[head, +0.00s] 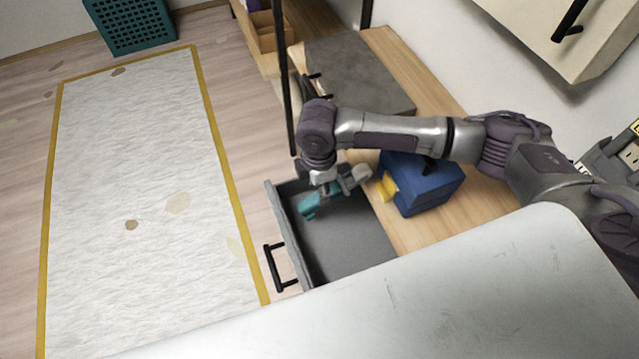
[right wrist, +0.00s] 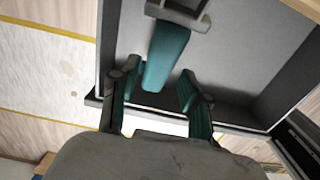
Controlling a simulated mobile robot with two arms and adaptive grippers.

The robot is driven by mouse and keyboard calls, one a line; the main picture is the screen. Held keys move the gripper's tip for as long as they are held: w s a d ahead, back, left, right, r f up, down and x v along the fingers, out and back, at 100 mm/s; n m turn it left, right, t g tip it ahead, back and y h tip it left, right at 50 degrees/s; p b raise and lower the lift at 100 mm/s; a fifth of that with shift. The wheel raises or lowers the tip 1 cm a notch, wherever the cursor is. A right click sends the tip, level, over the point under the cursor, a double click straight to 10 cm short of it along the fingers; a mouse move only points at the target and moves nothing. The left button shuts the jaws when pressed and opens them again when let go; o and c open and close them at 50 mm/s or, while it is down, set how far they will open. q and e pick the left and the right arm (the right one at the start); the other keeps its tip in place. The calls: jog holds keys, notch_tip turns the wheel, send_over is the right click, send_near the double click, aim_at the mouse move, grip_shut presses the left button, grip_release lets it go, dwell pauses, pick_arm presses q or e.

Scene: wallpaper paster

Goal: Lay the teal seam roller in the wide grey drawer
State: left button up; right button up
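The teal seam roller (right wrist: 166,55) is in the wide grey drawer (head: 350,245), which is pulled open. Its teal handle (head: 309,206) points toward the drawer front, and its grey head lies toward the cabinet. My right gripper (right wrist: 160,72) is open above the drawer, with its teal-padded fingers on either side of the handle's near end. A gap shows between the handle and the right-hand finger. Whether the roller rests fully on the drawer floor is hard to tell. In the head view my right gripper (head: 325,188) partly hides the roller. My left gripper is out of view.
A blue box (head: 425,183) with a yellow part stands on the wooden top beside the drawer. A dark grey slab (head: 360,75) lies farther back. A black handle (head: 272,268) sticks out from the drawer front. A pale paper strip (head: 130,170) covers the floor at left.

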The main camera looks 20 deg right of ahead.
jog(key=shift+o, duration=0.5)
jog(key=shift+r, duration=0.1)
jog(key=shift+w+r, duration=0.1)
jog(key=shift+r, duration=0.1)
notch_tip(320, 180, up, 13)
jog(key=shift+a, duration=0.1)
